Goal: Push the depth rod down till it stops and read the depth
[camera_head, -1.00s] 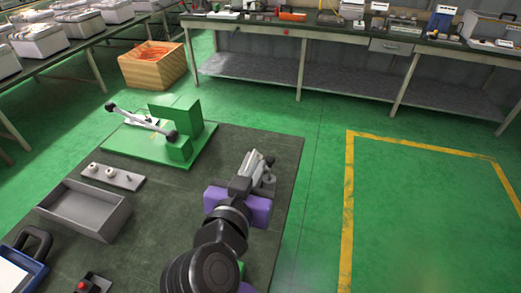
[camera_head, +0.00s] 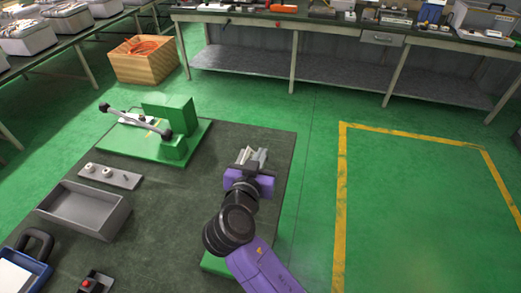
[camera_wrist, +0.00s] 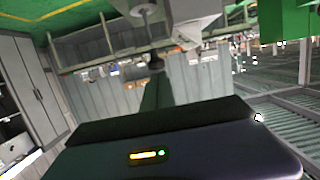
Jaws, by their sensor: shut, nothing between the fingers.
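My gripper (camera_head: 254,156) is over the right part of the dark bench top in the head view, shut and empty. I cannot make out the depth rod for certain in either view. A green fixture (camera_head: 172,125) with a long grey bar (camera_head: 138,121) ending in dark knobs stands at the far left of the bench, apart from my gripper. Part of another green thing (camera_head: 215,263) shows under my arm, mostly hidden. In the wrist view a pale round part on a dark stem (camera_wrist: 143,11) shows at the top; I cannot tell what it is. No depth reading is legible.
A wooden crate (camera_head: 145,68) stands on the floor. Yellow-lined floor at right is clear.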

